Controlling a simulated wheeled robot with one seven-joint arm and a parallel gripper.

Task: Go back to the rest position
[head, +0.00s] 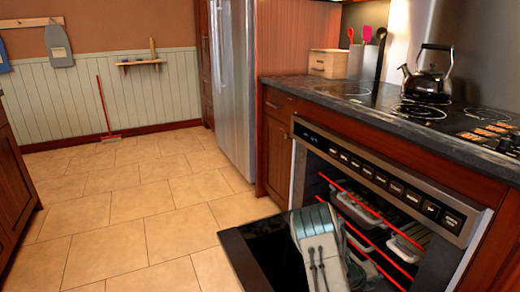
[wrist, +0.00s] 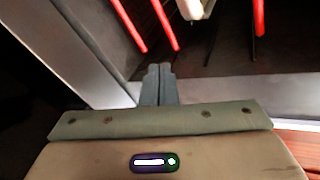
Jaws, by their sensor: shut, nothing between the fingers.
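My gripper (wrist: 159,70) is shut and empty, with its two grey fingers pressed together in the wrist view. It points towards the inside of the open oven-like appliance (head: 385,180) under the counter. In the head view my arm reaches over the lowered dark door (head: 262,258), at the left side of the opening. The fingertips are hard to make out there. In the wrist view a grey metal frame edge (wrist: 72,60) runs along the left of the fingers.
Red-edged racks (head: 365,205) hold several containers (head: 407,248) inside the appliance. A kettle (head: 428,75) stands on the stovetop above. A fridge (head: 228,90) stands behind. Tiled floor (head: 135,220) is open to the left, with a red broom (head: 105,108) against the far wall.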

